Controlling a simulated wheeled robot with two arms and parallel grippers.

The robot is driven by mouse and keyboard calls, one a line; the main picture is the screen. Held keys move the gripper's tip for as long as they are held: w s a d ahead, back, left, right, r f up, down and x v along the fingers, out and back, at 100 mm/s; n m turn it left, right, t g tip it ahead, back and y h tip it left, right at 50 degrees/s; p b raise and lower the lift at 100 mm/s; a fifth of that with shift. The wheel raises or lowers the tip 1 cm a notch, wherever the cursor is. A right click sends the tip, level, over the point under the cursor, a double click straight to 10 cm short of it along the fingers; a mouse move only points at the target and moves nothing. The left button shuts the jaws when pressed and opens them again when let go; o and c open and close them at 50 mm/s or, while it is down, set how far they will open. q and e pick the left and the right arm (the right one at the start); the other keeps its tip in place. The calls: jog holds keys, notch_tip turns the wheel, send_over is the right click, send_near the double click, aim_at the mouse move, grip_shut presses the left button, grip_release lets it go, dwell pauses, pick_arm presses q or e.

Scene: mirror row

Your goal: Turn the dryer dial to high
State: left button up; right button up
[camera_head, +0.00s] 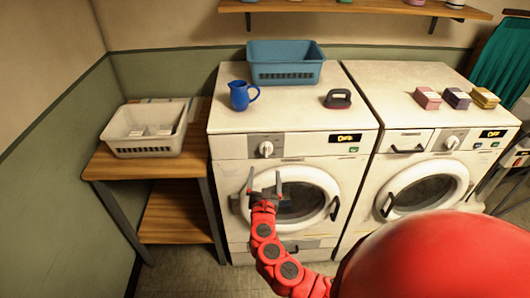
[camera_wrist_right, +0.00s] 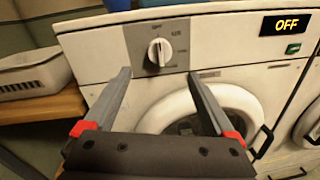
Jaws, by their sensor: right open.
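The left machine (camera_head: 228,145) has a round white dial (camera_head: 266,148) on a grey panel at the upper left of its front. In the right wrist view the dial (camera_wrist_right: 159,52) stands with its ridge about upright among small, hard-to-read marks. The display (camera_wrist_right: 288,23) reads OFF. My right gripper (camera_head: 264,180) is open and empty in front of this machine, below the dial in the head view. In the right wrist view the fingers (camera_wrist_right: 159,76) point toward the panel, one to each side of the dial, apart from it. My left gripper is out of view.
A second machine (camera_head: 408,140) with a drawer and its own dial (camera_head: 452,142) stands at right. A blue basket (camera_head: 286,72), a blue jug (camera_head: 241,95) and an iron-like object (camera_head: 338,98) sit on the left machine. A wooden table (camera_head: 150,165) holds a white basket (camera_head: 125,135).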

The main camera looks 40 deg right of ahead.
aim_at(266, 153)
jog(key=p+x, duration=0.1)
jog(key=x, duration=0.9)
jog(key=shift+w, duration=0.15)
jog(key=c, duration=1.4)
